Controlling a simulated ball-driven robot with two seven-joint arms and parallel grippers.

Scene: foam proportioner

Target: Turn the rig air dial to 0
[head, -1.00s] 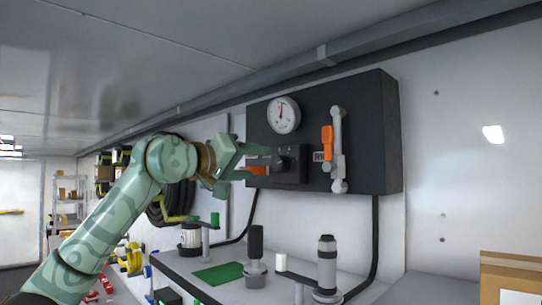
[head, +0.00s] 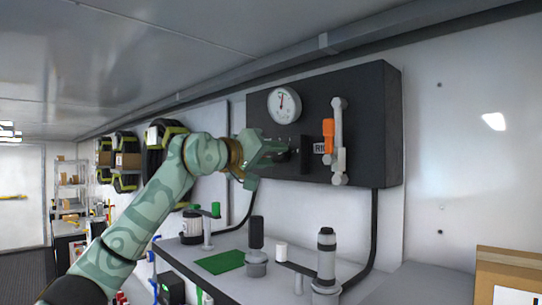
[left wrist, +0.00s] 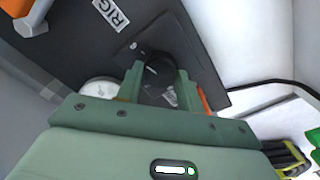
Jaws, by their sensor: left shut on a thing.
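The rig air dial is a black round knob (left wrist: 160,70) on a black square plate (left wrist: 196,62), set in the dark control panel (head: 370,130). In the head view the plate (head: 306,154) shows edge-on beside my gripper, and the knob is largely hidden by the fingers. My left gripper (head: 280,152) is at the panel front, its green fingers on either side of the knob. In the left wrist view the left gripper (left wrist: 160,84) is shut on the knob. The dial's pointer and scale are too small to read. My right gripper is not in view.
A round white gauge (head: 284,105) sits above the dial. An orange-handled lever on a grey pipe (head: 338,145) stands right of it. Below, a grey bench (head: 215,245) holds several upright fittings and a green mat (head: 220,262). A cardboard box (head: 510,262) is at lower right.

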